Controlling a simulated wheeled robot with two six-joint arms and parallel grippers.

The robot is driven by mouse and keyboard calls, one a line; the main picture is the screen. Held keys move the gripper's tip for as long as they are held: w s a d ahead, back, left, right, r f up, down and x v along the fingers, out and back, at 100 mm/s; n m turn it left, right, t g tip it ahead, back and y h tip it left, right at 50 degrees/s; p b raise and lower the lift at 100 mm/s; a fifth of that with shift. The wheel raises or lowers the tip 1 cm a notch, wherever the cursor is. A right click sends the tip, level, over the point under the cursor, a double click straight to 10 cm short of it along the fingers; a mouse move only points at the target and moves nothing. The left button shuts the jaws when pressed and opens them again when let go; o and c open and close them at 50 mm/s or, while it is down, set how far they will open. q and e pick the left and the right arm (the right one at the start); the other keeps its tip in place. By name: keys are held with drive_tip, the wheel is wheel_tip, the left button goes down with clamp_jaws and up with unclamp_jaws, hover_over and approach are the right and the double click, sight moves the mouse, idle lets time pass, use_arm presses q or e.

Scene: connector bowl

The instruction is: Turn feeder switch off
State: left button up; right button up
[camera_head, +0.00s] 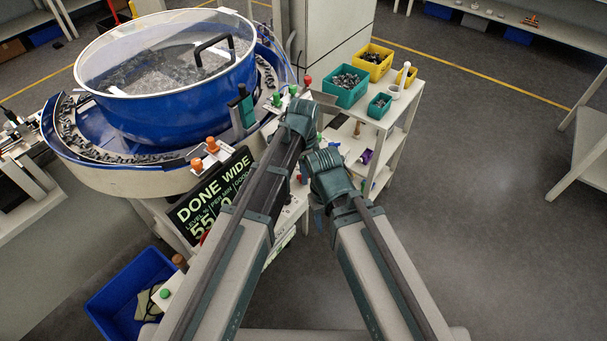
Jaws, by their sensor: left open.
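The feeder is a large blue bowl (165,122) with a clear lid and a black handle, at upper left. A dark display (213,203) below its rim reads "DONE WIDE". Orange knobs (197,165) stand beside the display, and green knobs (277,99) and a red knob (307,80) stand right of the bowl. I cannot tell which control is the feeder switch. My left gripper (240,98) appears at the bowl's right side, open, with no object visible in it. My right arm ends right of the panel; its gripper is hidden behind the arm.
A pale shelf cart at upper right holds a teal bin (345,86), a yellow bin (372,62) and a small teal bin (379,105) of parts. A blue crate (128,285) is on the floor at lower left. The floor at right is clear.

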use_arm(q)
clamp_jaws()
drive_tip(key=shift+n, duration=0.3)
drive_tip(key=n, duration=0.8)
drive_tip(key=shift+n, duration=0.3)
drive_tip(key=n, duration=0.8)
drive_tip(key=shift+n, duration=0.5)
